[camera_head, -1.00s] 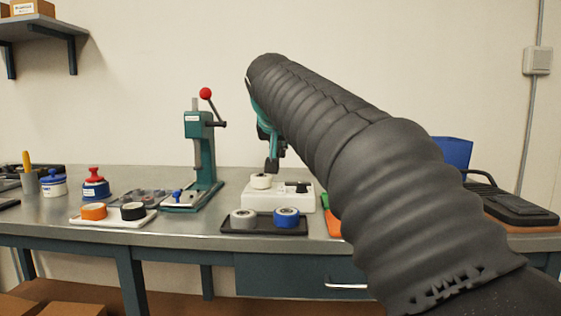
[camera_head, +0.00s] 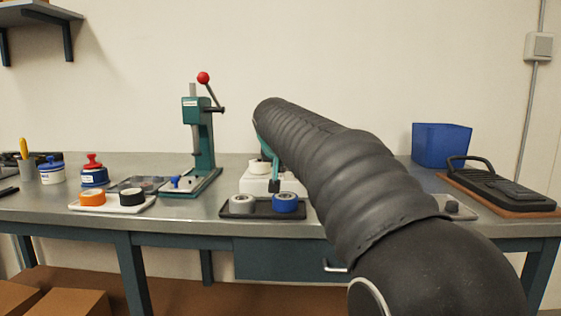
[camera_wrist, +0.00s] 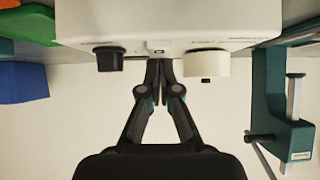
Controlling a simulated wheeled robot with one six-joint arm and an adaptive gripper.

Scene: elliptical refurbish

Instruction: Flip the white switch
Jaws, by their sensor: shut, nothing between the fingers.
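A white box (camera_head: 257,185) stands on the bench behind a black tray. It fills the top of the wrist view (camera_wrist: 165,22), which looks upside down. It carries a black knob (camera_wrist: 109,58), a white knob (camera_wrist: 206,64) and a small light switch-like part (camera_wrist: 158,50) between them. My gripper (camera_wrist: 159,64) is shut and empty, its fingertips just by that small part. Whether they touch it I cannot tell. In the head view my gripper (camera_head: 275,185) is in front of the box, and my arm hides the box's right side. The white knob also shows there (camera_head: 259,167).
A teal press (camera_head: 203,145) stands left. A blue bin (camera_head: 441,145) and a black hinged device (camera_head: 495,190) are at the right.

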